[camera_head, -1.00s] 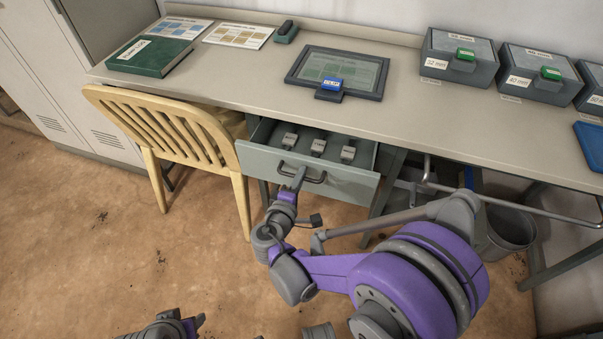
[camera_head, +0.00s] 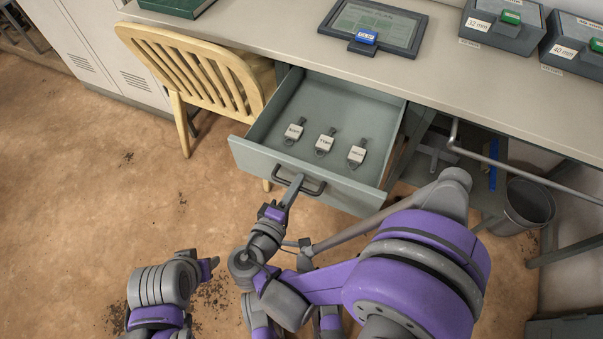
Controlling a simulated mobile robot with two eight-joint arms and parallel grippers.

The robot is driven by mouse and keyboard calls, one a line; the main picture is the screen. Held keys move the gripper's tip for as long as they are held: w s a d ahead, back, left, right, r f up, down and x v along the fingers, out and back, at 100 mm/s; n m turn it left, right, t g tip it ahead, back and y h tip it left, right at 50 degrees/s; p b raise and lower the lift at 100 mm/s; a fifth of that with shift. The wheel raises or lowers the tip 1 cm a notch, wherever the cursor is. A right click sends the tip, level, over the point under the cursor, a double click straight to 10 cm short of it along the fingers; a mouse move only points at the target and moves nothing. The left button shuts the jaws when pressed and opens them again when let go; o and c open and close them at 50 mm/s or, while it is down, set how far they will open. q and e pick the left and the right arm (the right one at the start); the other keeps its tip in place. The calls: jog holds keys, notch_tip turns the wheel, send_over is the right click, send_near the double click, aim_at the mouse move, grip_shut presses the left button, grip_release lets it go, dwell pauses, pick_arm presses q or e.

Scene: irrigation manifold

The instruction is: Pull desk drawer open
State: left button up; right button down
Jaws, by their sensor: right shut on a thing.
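The grey-green desk drawer (camera_head: 262,164) is pulled well out from under the desk top. Three small grey labelled tags lie in a row inside it: a left one (camera_head: 293,132), a middle one (camera_head: 324,143) and a right one (camera_head: 356,154). My right gripper (camera_head: 294,186) is shut on the dark bar handle (camera_head: 312,188) on the drawer front, near the handle's left part. Its fingertips are partly hidden against the handle.
A wooden chair (camera_head: 190,66) stands close to the drawer's left side. The desk top (camera_head: 290,45) holds a framed tablet (camera_head: 374,25) and labelled boxes (camera_head: 503,22). A grey bin (camera_head: 528,204) stands under the desk at right.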

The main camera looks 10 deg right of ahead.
jog(key=shift+s+a, duration=0.15)
jog(key=c, duration=0.9)
grip_release()
jog(key=p+v, duration=0.1)
jog(key=v, duration=0.9)
jog(key=shift+s+a+r+p, duration=0.1)
jog(key=shift+s+a+p, duration=0.1)
jog(key=shift+s+p, duration=0.15)
